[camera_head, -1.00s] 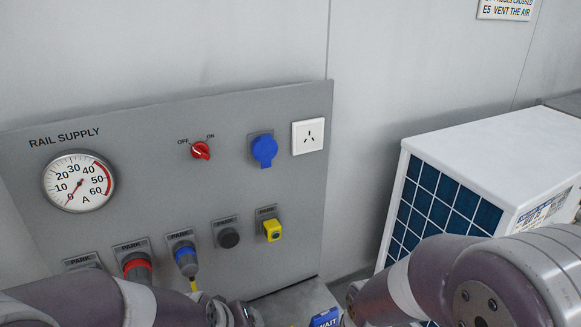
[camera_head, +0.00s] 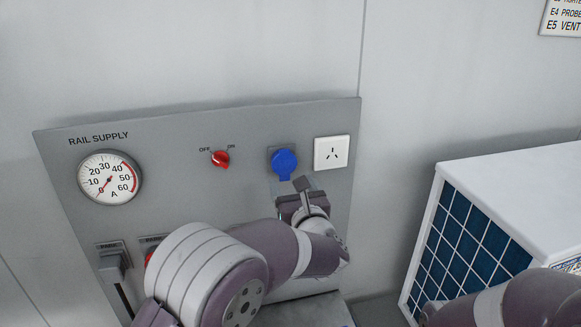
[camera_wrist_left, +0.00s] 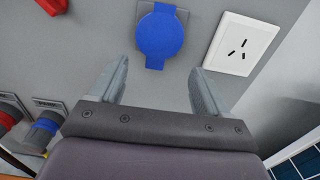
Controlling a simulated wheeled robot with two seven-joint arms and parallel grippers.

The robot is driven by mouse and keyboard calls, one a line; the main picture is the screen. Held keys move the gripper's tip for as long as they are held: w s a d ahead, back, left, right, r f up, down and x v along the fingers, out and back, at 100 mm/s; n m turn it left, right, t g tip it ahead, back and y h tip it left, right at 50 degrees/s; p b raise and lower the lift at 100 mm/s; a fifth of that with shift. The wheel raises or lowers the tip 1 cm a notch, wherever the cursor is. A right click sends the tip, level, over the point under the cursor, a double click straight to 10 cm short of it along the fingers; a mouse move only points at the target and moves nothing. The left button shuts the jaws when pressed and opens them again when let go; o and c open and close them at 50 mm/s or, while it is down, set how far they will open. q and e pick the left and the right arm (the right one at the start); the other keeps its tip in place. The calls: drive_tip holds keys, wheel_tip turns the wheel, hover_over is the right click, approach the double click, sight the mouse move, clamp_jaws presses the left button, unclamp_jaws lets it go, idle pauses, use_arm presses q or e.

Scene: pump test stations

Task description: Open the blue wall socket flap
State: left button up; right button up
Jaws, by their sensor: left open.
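The blue wall socket flap (camera_head: 284,163) is a round blue cover with a small tab at its bottom, closed over its socket on the grey rail supply panel (camera_head: 200,125). In the left wrist view the flap (camera_wrist_left: 160,36) sits ahead of my left gripper, between the lines of its two fingers. My left gripper (camera_head: 298,186) is open and empty, just below the flap in the head view. In the wrist view the fingers (camera_wrist_left: 158,88) are apart and do not appear to touch the flap. My right arm shows only in part at the lower right; its gripper is out of view.
A white socket (camera_head: 332,153) is right of the flap, and a red OFF/ON switch (camera_head: 221,159) left of it. A dial gauge (camera_head: 109,178) is further left. Parked plugs (camera_wrist_left: 45,127) sit low on the panel. A white unit with blue grille (camera_head: 462,245) stands right.

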sight(285, 174)
use_arm(q)
drive_tip(key=w+a, duration=0.1)
drive_tip(key=w+a+p, duration=0.1)
drive_tip(key=w, duration=0.1)
drive_tip(key=shift+w+d, duration=0.1)
drive_tip(key=shift+d, duration=0.2)
drive_tip(key=shift+a, duration=0.1)
clamp_jaws()
drive_tip(key=shift+s+d+r+g+h+p, duration=0.25)
drive_tip(key=shift+s+r+g+p, duration=0.25)
drive_tip(key=shift+g, duration=0.4)
drive_tip(key=g+p, duration=0.1)
drive_tip(key=p, duration=0.2)
drive_tip(key=s+r+g+h+p, duration=0.1)
drive_tip(key=g+p, duration=0.1)
drive_tip(key=p, duration=0.1)
drive_tip(key=r+g+p, duration=0.1)
drive_tip(key=p, duration=0.3)
drive_tip(key=shift+s+d+g+h, duration=0.2)
drive_tip(key=shift+s+g+h, duration=0.05)
drive_tip(key=shift+s+g, duration=0.1)
drive_tip(key=shift+s+f+p, duration=0.1)
drive_tip(key=shift+f+p, duration=0.05)
drive_tip(key=shift+p, duration=0.5)
use_arm(e)
wheel_tip(285, 174, up, 14)
drive_tip(key=shift+a+r, duration=0.15)
drive_tip(key=shift+a, duration=0.1)
use_arm(q)
unclamp_jaws()
